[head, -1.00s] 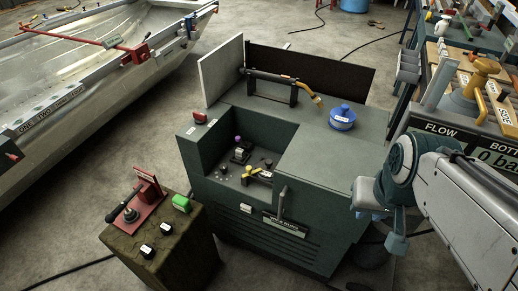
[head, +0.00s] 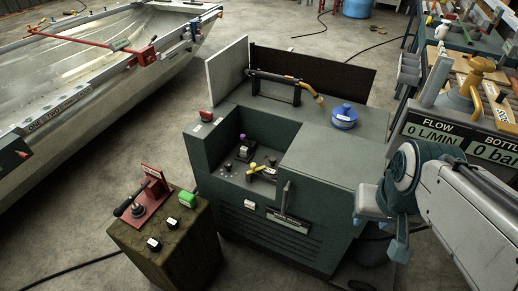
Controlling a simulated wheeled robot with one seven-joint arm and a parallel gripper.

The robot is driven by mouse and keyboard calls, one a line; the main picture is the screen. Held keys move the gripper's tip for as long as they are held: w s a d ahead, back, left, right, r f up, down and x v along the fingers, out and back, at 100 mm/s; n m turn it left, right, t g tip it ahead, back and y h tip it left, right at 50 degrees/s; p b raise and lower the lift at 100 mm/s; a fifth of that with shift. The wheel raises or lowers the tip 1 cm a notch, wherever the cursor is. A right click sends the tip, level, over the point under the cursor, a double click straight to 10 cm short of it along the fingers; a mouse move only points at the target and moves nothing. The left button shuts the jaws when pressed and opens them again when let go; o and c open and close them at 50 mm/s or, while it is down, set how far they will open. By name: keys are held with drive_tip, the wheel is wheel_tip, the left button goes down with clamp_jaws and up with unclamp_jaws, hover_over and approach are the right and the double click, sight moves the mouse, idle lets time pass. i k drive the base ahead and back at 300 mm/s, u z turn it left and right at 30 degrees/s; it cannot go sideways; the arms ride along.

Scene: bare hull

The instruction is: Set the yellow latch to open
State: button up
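A small yellow latch (head: 257,170) sits in the sunken control recess of the dark green machine (head: 345,165). Its bar lies slanted on a dark base, beside small dark knobs and a purple-topped lever (head: 243,139). A small white label is by it, too small to read. My gripper (head: 384,232) is at the right, in front of the machine's right side and well apart from the latch. Blue parts show at its end; the angle does not show whether its fingers are apart. I see nothing held in it.
A grey lever (head: 285,197) stands on the machine's front edge. A blue cap (head: 344,117) and a yellow-ended torch (head: 319,99) are on top. A brown pedestal (head: 180,240) with a red lever plate stands front left. A metal boat hull (head: 90,90) lies left.

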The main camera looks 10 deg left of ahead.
sight(254, 166)
drive_tip(key=k, duration=1.15)
drive_tip(key=u, duration=0.55)
drive_tip(key=i, duration=0.55)
drive_tip(key=u, duration=0.75)
drive_tip(key=i, duration=0.7)
drive_tip(key=z, duration=0.6)
drive_tip(key=i, duration=0.8)
drive_tip(key=z, duration=0.85)
